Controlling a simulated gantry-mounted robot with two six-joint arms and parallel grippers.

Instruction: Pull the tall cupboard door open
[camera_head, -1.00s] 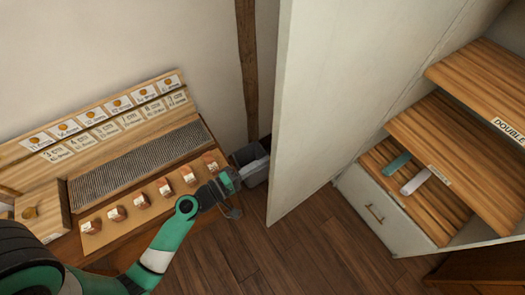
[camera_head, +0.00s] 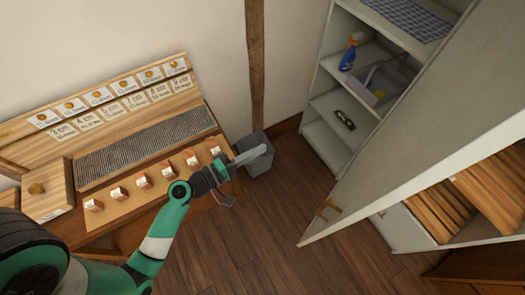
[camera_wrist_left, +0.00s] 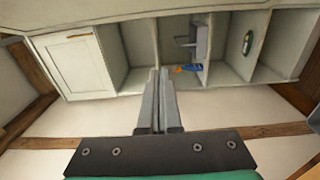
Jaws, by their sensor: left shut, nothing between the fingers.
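The tall cupboard (camera_head: 345,62) stands white against the back wall, its shelves in plain view. Its pale door (camera_head: 400,150) stands wide open, swung out to the right, with a brass handle (camera_head: 326,210) near its lower free edge. My left gripper (camera_head: 262,150) is shut and empty, over the bin and left of the door, apart from it. In the left wrist view its closed fingers (camera_wrist_left: 158,75) point towards white shelf compartments. My right gripper is not in view.
Shelves hold a checked cloth (camera_head: 408,17), a blue spray bottle (camera_head: 349,55) and a grey bin-like box (camera_head: 380,84). A dark bin (camera_head: 258,165) stands beside the wooden desk (camera_head: 60,215). The floor between is clear.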

